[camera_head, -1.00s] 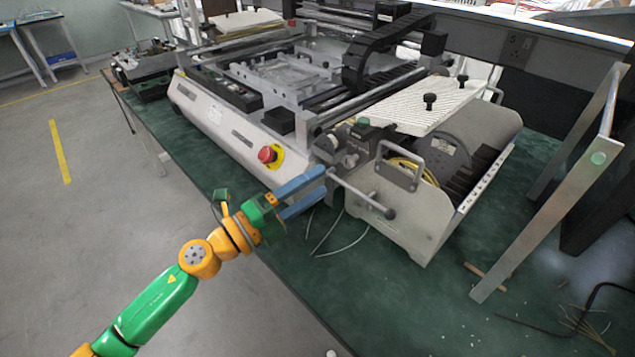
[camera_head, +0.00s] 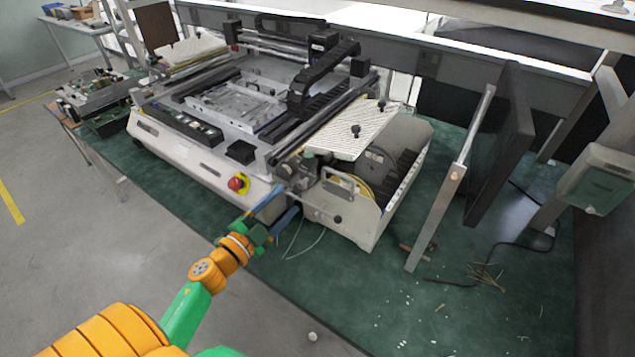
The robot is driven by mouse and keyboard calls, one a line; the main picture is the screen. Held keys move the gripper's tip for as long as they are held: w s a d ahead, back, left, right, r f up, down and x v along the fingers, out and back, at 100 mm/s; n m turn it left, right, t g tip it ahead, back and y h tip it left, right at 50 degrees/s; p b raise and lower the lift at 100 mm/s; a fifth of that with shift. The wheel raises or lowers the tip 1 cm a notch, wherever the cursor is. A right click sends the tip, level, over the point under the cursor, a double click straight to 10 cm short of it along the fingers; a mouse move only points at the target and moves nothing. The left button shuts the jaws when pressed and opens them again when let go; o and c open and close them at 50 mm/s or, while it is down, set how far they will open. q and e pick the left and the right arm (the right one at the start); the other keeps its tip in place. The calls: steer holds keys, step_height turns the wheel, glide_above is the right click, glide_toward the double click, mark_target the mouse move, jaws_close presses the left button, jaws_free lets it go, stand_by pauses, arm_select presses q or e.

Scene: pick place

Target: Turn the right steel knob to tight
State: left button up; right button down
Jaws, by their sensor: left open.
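The pale machine (camera_head: 195,160) stands on the green bench. A steel rod with a dark ball end (camera_head: 337,219) sticks out from the front of its right-hand unit. A round grey knob-like part (camera_head: 308,172) sits behind the rod's inner end, partly hidden; I cannot tell which part is the right steel knob. My left gripper (camera_head: 289,199) is open, its two blue fingers pointing at the machine beside the rod's inner end. I cannot tell whether they touch it. My right gripper is not in view.
A red emergency button (camera_head: 237,183) is left of my gripper. Black knobs stand on the white ribbed plate (camera_head: 352,135). A metal frame leg (camera_head: 437,215) rises on the right. Loose wires (camera_head: 487,277) lie on the bench. The bench front right is mostly clear.

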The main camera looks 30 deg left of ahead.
mark_target(300, 187)
arm_select(q)
steer(key=w, duration=0.5)
steer(key=shift+w+f, duration=0.15)
steer(key=shift+f, duration=0.05)
steer(key=shift+w+d+r, duration=0.1)
steer(key=shift+w, duration=0.35)
jaws_close()
